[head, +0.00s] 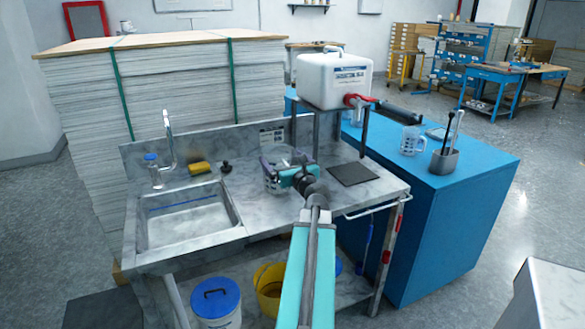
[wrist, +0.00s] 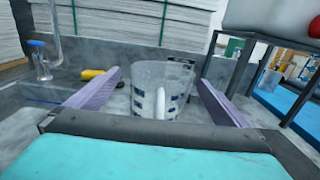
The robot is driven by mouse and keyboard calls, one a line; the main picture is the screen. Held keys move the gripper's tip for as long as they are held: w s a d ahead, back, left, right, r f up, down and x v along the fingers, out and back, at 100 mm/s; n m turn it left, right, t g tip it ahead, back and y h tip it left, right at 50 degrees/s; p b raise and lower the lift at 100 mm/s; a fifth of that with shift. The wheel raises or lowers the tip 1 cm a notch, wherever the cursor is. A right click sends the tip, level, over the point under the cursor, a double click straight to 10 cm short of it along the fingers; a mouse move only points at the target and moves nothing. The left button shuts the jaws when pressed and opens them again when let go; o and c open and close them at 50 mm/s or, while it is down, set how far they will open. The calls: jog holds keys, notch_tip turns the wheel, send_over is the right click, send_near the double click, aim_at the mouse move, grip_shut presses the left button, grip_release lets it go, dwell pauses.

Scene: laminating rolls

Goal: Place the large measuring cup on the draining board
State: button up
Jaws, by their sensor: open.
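A large clear measuring cup (wrist: 148,100) stands upright between the two fingers of my gripper (wrist: 159,79) in the wrist view, its handle towards me. In the head view the cup (head: 271,183) is partly hidden behind my gripper (head: 286,164). My gripper is open, with a finger on each side of the cup; a gap shows in the wrist view. The cup appears to stand on the grey draining board (head: 262,222), right of the sink, but its base is hidden in the wrist view.
The sink (head: 190,215) with its tap lies left, with a yellow sponge (head: 199,168) behind it. A dark mat (head: 353,174) lies right. A white canister (head: 333,80) stands on a raised stand behind. Another measuring cup (head: 410,140) stands on the blue cabinet (head: 465,165).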

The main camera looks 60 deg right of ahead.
jog(key=v, duration=0.4)
jog(key=shift+s+f+b, duration=0.1)
jog(key=shift+b, duration=1.05)
jog(key=b, duration=0.4)
jog(key=shift+s+a+b, duration=0.3)
jog(key=shift+s+b, duration=0.05)
jog(key=s+b, duration=0.1)
jog(key=b, duration=0.3)
jog(key=shift+a+b, duration=0.3)
jog(key=shift+a, duration=0.1)
jog(key=shift+s+a+b, duration=0.2)
jog(key=shift+s+b, duration=0.05)
jog(key=shift+b, duration=0.6)
